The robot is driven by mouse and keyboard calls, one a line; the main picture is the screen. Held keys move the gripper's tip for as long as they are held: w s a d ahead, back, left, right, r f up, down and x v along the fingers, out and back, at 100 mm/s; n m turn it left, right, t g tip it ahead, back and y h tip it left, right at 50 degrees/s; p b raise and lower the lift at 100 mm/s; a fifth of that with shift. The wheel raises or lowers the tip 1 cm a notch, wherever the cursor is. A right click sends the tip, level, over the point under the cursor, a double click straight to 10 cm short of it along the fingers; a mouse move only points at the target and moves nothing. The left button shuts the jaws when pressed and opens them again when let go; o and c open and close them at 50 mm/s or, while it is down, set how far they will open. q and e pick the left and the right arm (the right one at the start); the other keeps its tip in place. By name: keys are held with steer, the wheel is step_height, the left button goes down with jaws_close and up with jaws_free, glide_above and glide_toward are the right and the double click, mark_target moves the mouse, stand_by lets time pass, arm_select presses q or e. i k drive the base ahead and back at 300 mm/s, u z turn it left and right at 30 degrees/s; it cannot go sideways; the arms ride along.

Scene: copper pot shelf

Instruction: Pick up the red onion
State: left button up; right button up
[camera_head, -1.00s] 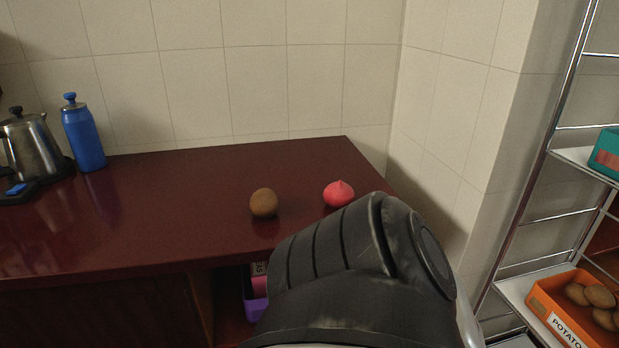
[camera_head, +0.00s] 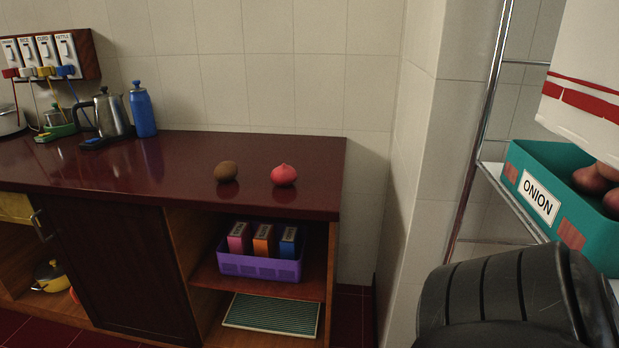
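The red onion (camera_head: 284,175) sits on the dark red countertop (camera_head: 180,180) near its right end, with its pointed tip up. A brown potato-like item (camera_head: 227,171) lies just to its left, a small gap apart. A black, ribbed part of my own arm fills the lower right of the view, apart from the counter. Neither gripper's fingers show in this view.
A teal bin labelled ONION (camera_head: 540,196) with reddish onions stands on a metal rack at right. A blue bottle (camera_head: 142,110) and steel kettle (camera_head: 111,114) stand at the counter's back left. A purple basket (camera_head: 258,267) with boxes sits below the countertop.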

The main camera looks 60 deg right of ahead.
mark_target(284, 175)
steer(key=z, duration=1.05)
steer(key=i, duration=0.4)
steer(key=z, duration=0.05)
